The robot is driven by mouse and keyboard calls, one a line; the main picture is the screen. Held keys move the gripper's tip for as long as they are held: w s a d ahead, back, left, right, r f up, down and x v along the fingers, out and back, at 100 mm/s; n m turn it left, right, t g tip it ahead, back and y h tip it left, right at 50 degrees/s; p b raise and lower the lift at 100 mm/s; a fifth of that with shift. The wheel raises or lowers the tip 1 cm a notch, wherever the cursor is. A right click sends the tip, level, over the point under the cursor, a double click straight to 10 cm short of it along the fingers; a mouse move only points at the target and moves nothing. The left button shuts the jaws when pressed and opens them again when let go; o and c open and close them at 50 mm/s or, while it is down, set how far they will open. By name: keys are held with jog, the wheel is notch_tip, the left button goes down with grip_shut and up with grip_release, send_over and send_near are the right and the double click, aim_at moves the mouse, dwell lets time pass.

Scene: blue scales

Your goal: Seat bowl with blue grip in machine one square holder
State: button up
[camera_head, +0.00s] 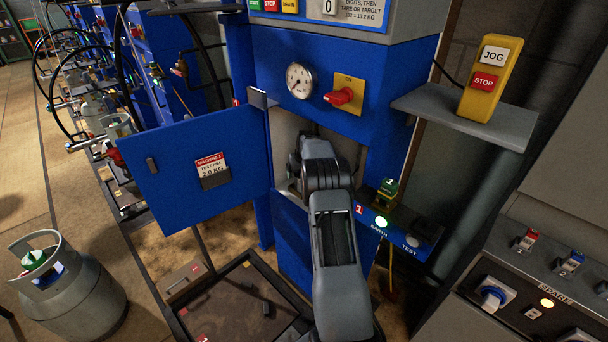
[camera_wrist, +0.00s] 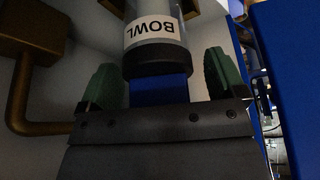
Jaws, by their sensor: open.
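The bowl, a grey cylinder with a white BOWL label (camera_wrist: 155,32) and a dark lower rim, shows in the wrist view. Its blue grip (camera_wrist: 160,88) hangs below the rim, between my jaws. My gripper (camera_wrist: 160,82) has two green finger pads, one on each side of the blue grip, with gaps visible. It is open. At the top of the bowl are brass-coloured pieces (camera_wrist: 190,8), perhaps part of the holder; I cannot tell how the bowl sits in them. In the head view my arm reaches into the open compartment of the blue machine (camera_head: 385,140), and hides gripper and bowl.
The blue door (camera_head: 185,165) marked MACHINE 1 stands open to the left. A brass pipe (camera_wrist: 25,120) runs at the left inside the compartment. A shelf (camera_head: 480,115) with a yellow JOG/STOP box (camera_head: 490,80) juts out at right. A grey gas cylinder (camera_head: 75,290) stands lower left.

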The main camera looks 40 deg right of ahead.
jog(key=shift+s+r, duration=0.15)
jog(key=shift+r, duration=0.3)
jog(key=shift+s+a+r, duration=0.15)
jog(key=shift+s+r, duration=0.55)
jog(key=shift+r, duration=0.2)
jog(key=s+a+b, duration=0.1)
jog(key=s+a, duration=0.1)
jog(key=s, duration=0.8)
jog(key=s+a+r+n+y, duration=0.1)
jog(key=s+a+r, duration=0.35)
jog(key=a, duration=0.55)
jog(key=s+a+r, duration=0.4)
jog(key=a+r, duration=0.1)
jog(key=a, duration=0.4)
jog(key=s+a+n+g, duration=0.1)
jog(key=s+a, duration=0.8)
jog(key=s, duration=0.5)
jog(key=shift+a+r, duration=0.15)
jog(key=shift+a, duration=0.25)
jog(key=shift+r, duration=0.1)
